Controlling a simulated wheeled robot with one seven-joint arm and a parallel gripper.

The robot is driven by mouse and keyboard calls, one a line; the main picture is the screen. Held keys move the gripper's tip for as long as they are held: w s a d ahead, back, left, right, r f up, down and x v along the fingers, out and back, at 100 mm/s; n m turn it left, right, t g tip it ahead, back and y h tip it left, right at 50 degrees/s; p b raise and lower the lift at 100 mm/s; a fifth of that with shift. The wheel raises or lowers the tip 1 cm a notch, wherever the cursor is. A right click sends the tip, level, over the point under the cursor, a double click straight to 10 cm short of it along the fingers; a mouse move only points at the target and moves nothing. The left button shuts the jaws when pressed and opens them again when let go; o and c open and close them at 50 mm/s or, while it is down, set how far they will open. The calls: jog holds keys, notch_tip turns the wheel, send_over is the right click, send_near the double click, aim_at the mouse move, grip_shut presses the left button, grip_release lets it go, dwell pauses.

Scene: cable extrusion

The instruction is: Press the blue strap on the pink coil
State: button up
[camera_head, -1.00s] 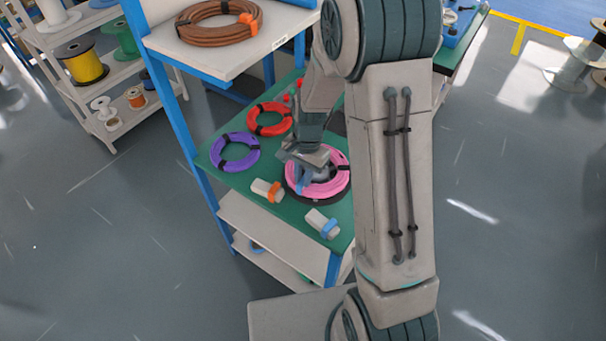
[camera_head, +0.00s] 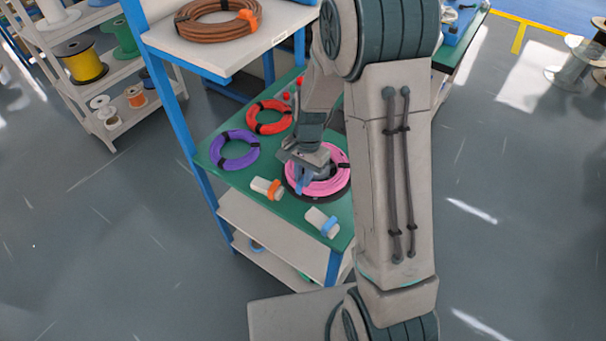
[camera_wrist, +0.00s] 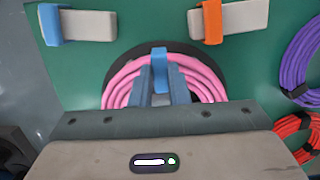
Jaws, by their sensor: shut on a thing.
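The pink coil (camera_head: 330,184) lies on a black round base on the green shelf, and it also shows in the wrist view (camera_wrist: 119,82). My gripper (camera_wrist: 160,92) is over the near part of the coil, its fingers pointing down at it. The blue strap (camera_wrist: 159,56) stands between the fingertips, across the coil's pink rings. The fingers are shut on the strap. In the head view my gripper (camera_head: 304,180) covers the left part of the coil. The strap's lower part is hidden by the fingers.
A white block with an orange strap (camera_head: 267,189) and one with a blue strap (camera_head: 322,222) lie near the shelf's front edge. A purple coil (camera_head: 235,150) and a red coil (camera_head: 269,117) lie behind. An upper shelf (camera_head: 225,55) holds a brown coil.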

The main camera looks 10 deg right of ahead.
jog(key=shift+f, duration=0.1)
jog(key=o, duration=0.9)
jog(key=shift+c, duration=0.2)
notch_tip(320, 180, up, 8)
jog(key=p, duration=0.6)
dwell(0.4)
